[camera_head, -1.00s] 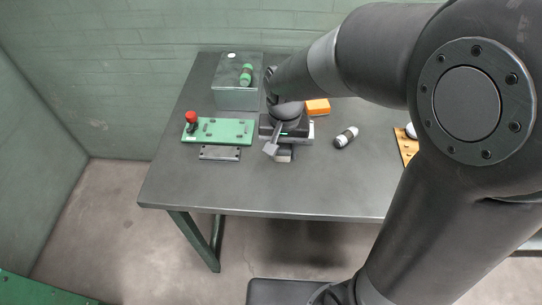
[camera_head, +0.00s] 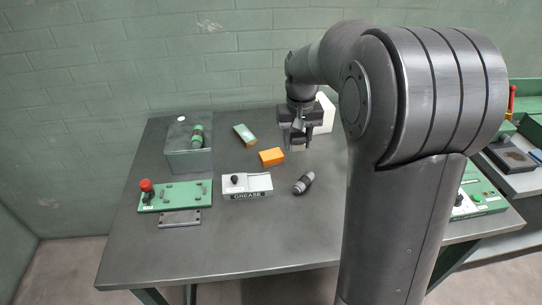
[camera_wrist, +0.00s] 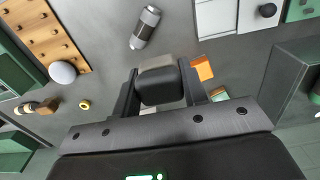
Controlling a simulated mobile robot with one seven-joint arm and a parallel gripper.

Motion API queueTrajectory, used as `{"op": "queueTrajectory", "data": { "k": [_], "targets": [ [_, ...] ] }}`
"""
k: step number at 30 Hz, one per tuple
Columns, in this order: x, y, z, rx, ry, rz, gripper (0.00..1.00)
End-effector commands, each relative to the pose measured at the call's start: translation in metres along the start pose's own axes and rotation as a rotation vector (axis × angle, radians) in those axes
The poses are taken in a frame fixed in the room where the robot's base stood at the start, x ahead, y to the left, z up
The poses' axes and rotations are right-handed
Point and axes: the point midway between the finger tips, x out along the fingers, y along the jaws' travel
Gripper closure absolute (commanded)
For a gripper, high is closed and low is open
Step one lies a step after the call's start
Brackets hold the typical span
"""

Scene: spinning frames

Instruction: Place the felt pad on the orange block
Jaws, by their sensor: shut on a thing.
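The orange block (camera_head: 271,156) lies on the grey table, left of and below my gripper in the head view. In the wrist view the orange block (camera_wrist: 203,68) shows just right of the right finger. My gripper (camera_head: 298,138) points down above the table and is shut on a dark grey piece with a lighter grey face, which I take to be the felt pad (camera_wrist: 157,84). The felt pad is held between the two fingers, apart from the orange block. Its underside and the table just behind it are partly hidden.
A white grease box (camera_head: 247,186) with a black knob stands in front of the orange block. A grey cylinder (camera_head: 304,182) lies to its right. A green-topped box (camera_head: 244,134), a clear bin (camera_head: 188,160) and a green panel (camera_head: 176,196) are leftward. Bare table lies in front.

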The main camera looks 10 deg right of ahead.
Motion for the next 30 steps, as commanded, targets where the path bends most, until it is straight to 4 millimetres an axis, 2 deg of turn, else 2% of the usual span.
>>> {"op": "queueTrajectory", "data": {
  "k": [1, 3, 6, 11, 14, 24, 30],
  "targets": [
    [-0.001, 0.012, -0.015, 0.005, -0.001, 0.001, 0.83],
    [-0.002, 0.025, -0.029, 0.003, 0.0, 0.001, 0.83],
    [-0.003, 0.038, -0.044, 0.0, -0.001, 0.002, 0.83],
    [-0.002, 0.044, -0.056, -0.005, -0.001, 0.002, 0.83],
    [0.007, 0.032, -0.063, -0.008, -0.003, 0.002, 0.83],
    [0.052, -0.036, -0.096, -0.008, -0.002, 0.002, 0.83],
    [0.065, -0.054, -0.105, -0.005, 0.0, 0.002, 0.83]
  ]
}}
